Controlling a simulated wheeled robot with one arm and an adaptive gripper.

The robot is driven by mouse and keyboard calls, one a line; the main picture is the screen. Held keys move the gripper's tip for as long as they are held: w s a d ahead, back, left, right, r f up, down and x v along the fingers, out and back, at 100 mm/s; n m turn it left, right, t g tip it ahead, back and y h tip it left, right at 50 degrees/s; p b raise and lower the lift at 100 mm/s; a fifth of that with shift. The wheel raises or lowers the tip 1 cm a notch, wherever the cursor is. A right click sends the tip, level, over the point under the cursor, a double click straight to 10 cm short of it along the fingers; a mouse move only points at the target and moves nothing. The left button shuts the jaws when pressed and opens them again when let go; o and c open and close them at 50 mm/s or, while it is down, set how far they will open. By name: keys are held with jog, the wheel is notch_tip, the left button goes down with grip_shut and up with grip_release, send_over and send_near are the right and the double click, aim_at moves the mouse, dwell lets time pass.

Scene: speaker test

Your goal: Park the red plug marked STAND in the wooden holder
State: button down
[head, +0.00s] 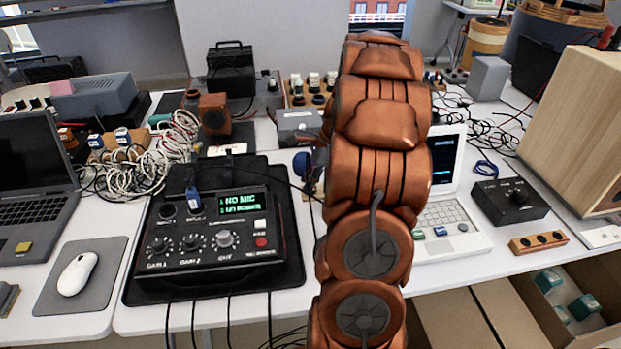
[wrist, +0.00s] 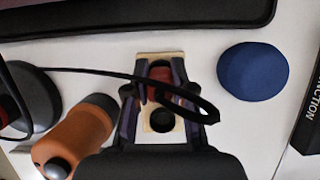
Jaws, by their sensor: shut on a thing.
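In the wrist view my gripper (wrist: 156,88) is shut on a red plug (wrist: 159,77). The plug is over the far part of a small pale wooden holder (wrist: 161,138). The near part of the holder shows one dark round hole. I cannot tell whether the plug is seated in the holder or held just above it. A black cable loops from the plug across the fingers. No STAND marking is readable. In the head view my arm hides the plug and this holder.
A blue round object (wrist: 252,71) lies right of the holder, an orange cylinder (wrist: 78,136) left. The black mixer (head: 215,235) reads NO MIC and has a blue plug (head: 194,197). Another wooden block with holes (head: 538,242) lies at right, near the laptop (head: 447,212).

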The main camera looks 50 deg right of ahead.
jog(key=c, duration=0.9)
grip_release()
jog(key=v, duration=1.2)
jog(key=s+a+n+g, duration=0.1)
jog(key=a+n, duration=0.3)
jog(key=a, duration=0.4)
jog(key=s+a+n+g, duration=0.1)
jog(key=a+n, duration=0.3)
jog(key=a, duration=0.4)
jog(key=s+a+n+g, duration=0.1)
jog(key=a+n, duration=0.3)
jog(key=a, duration=0.5)
jog(key=shift+s+r+h, duration=0.2)
jog(key=shift+s+h, duration=0.1)
jog(key=shift+s, duration=0.25)
jog(key=s+a+f+n+g+h, duration=0.1)
jog(key=s+a+f+n+h, duration=0.1)
jog(key=s+a+n, duration=0.45)
jog(key=s+a+f+n+g+h, duration=0.1)
jog(key=s+a+f+n, duration=0.25)
jog(key=s+n, duration=0.55)
notch_tip(320, 180, up, 14)
jog(key=s+m+p, duration=0.1)
jog(key=m+p, duration=0.1)
jog(key=p, duration=1)
jog(key=shift+s+a+t, duration=0.25)
jog(key=shift+a+t, duration=0.05)
jog(key=shift+a, duration=0.1)
